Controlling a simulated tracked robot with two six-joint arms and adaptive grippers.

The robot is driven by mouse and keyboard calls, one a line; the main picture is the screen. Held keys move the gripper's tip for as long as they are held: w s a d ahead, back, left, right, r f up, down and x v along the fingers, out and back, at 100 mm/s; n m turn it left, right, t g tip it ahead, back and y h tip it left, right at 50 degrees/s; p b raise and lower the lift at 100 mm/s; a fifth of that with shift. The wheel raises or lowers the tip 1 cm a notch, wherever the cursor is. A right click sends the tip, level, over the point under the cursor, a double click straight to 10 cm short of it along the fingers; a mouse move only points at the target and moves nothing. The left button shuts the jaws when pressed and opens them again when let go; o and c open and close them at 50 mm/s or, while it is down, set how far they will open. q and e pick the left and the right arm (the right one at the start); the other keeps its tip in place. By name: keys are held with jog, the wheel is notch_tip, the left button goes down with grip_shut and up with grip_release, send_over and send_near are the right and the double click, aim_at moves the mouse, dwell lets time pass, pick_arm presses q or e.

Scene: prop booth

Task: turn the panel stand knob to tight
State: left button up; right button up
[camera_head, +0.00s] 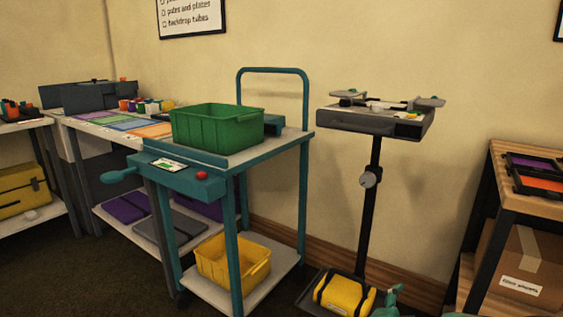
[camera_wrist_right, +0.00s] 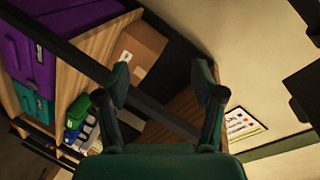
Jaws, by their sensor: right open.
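The panel stand (camera_head: 375,212) is a thin black upright pole carrying a grey tray-like top, standing near the wall right of the teal cart. Its small round grey knob (camera_head: 370,179) sits on the pole about midway up. I cannot read its setting from here. My right gripper (camera_wrist_right: 164,98) is open, with nothing between its dark green fingers. In the head view only a teal part of my right arm (camera_head: 390,298) shows at the bottom edge, below and apart from the knob. The knob cannot be made out in the right wrist view. My left gripper is not in view.
The teal cart (camera_head: 304,200) holds a green bin (camera_head: 217,127) on top and a yellow bin (camera_head: 232,262) below. A yellow-and-black bag (camera_head: 343,295) rests at the stand's foot. A wooden shelf (camera_head: 515,203) with a cardboard box (camera_head: 517,262) stands right. Wall lies close behind the stand.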

jog(key=s+a+f+n+g+y, duration=0.2)
jog(key=s+f+n+y, duration=0.25)
jog(key=f, duration=0.75)
jog(key=s+a+f+n+g+y, duration=0.2)
jog(key=s+f+n+y, duration=0.3)
jog(key=f, duration=0.7)
jog(key=s+a+f+n+g+y, duration=0.1)
jog(key=s+a+f+n+g, duration=0.2)
jog(key=s, duration=0.4)
jog(key=s+a+f+n+g+y, duration=0.1)
jog(key=s+a+n+g+y, duration=0.1)
jog(key=s+a, duration=0.4)
jog(key=s+a+f+n+g+y, duration=0.1)
jog(key=s+a+f+n+g, duration=0.15)
jog(key=s, duration=0.45)
notch_tip(320, 180, up, 39)
jog(key=p, duration=3.8)
jog(key=shift+p, duration=0.3)
